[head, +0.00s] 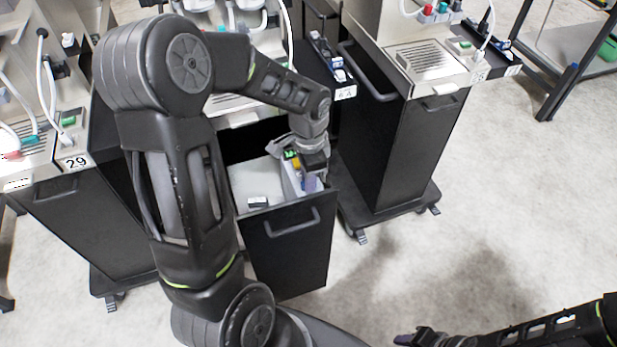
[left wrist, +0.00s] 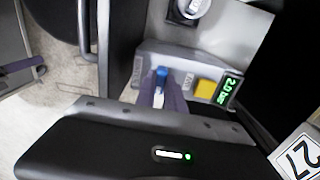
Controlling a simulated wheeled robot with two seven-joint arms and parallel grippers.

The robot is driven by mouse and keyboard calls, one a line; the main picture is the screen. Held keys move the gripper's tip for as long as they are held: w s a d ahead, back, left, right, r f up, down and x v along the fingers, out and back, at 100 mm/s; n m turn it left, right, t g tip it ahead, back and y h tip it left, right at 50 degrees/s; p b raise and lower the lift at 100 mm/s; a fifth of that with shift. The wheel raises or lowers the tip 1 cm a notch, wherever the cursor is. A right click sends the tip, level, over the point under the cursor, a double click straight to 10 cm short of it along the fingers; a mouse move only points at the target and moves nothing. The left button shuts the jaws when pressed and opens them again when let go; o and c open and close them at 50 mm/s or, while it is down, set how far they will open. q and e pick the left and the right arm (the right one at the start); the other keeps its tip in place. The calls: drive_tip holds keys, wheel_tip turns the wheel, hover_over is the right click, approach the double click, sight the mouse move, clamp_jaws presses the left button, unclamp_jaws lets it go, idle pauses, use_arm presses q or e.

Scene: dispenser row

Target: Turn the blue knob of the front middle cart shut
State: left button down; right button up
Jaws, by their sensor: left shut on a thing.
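The front middle cart (head: 290,250) is a black cart with its front drawer pulled out. In the drawer is a grey control box (head: 289,177), which also shows in the left wrist view (left wrist: 205,66). It bears a blue knob (left wrist: 161,72), a yellow button (left wrist: 205,88) and a green display (left wrist: 229,92) reading about 2.0 bar. My left gripper (head: 313,183) reaches down into the drawer's right side. In the wrist view its purple fingers (left wrist: 163,95) are shut on the blue knob, hiding part of it. My right gripper (head: 408,340) is low at the right, away from the carts; its opening is unclear.
The drawer's front wall with its handle (head: 292,222) stands close to my left gripper. A small black-and-white item (head: 258,202) lies in the drawer. Cart 29 (head: 75,190) is at the left and another black cart (head: 400,150) at the right. The floor (head: 480,220) on the right is clear.

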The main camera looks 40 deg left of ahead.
use_arm(q)
drive_tip(key=c, duration=1.4)
unclamp_jaws()
drive_tip(key=shift+c, duration=0.2)
wheel_tip(320, 180, up, 8)
drive_tip(key=shift+f, duration=0.1)
